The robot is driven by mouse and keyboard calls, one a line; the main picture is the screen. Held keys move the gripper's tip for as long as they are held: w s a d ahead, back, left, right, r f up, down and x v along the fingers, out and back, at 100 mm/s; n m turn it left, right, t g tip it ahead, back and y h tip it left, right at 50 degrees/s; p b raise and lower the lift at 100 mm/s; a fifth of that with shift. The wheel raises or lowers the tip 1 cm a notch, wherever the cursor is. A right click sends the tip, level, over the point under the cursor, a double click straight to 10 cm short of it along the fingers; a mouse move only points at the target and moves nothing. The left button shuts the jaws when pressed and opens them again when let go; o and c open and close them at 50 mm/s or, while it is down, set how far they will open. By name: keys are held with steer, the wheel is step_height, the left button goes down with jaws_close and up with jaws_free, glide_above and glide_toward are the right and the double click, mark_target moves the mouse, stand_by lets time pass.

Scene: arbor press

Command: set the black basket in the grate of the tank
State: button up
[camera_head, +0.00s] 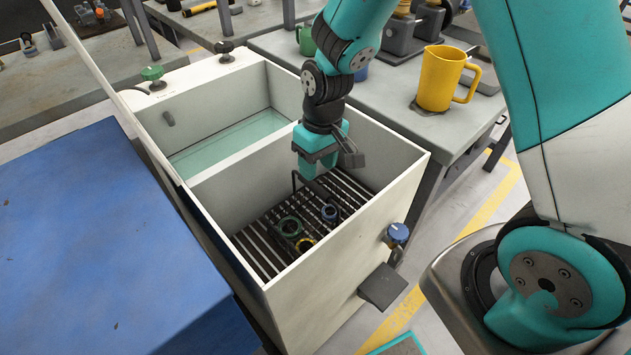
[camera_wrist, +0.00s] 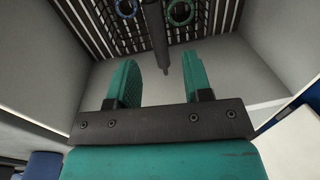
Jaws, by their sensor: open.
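The tank (camera_head: 347,254) is a white open box with two compartments. Its near compartment has a dark slatted grate (camera_head: 257,250) at the bottom. My gripper (camera_head: 307,170) is inside the near compartment above the basket. In the wrist view my gripper (camera_wrist: 158,85) is open, its teal fingers apart, with the basket's dark upright handle (camera_wrist: 155,38) just beyond and between the tips, apparently untouched.
The far compartment holds greenish liquid (camera_head: 230,140). The tank's walls stand close around my gripper. A blue surface (camera_head: 90,230) is at the left. A yellow jug (camera_head: 440,78) stands on a grey bench at the right. A blue knob (camera_head: 398,233) sticks out from the tank's side.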

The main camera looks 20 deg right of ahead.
steer(key=s+a+r+n+y, duration=0.1)
steer(key=s+r, duration=0.2)
steer(key=r, duration=0.3)
steer(key=s+a+r, duration=0.2)
steer(key=s+r, duration=0.1)
steer(key=r, duration=0.3)
steer(key=s+a+r+n+y, duration=0.2)
steer(key=s+r, duration=0.6)
steer(key=s, duration=0.5)
steer(key=shift+a, duration=0.2)
steer(key=shift+s, duration=0.1)
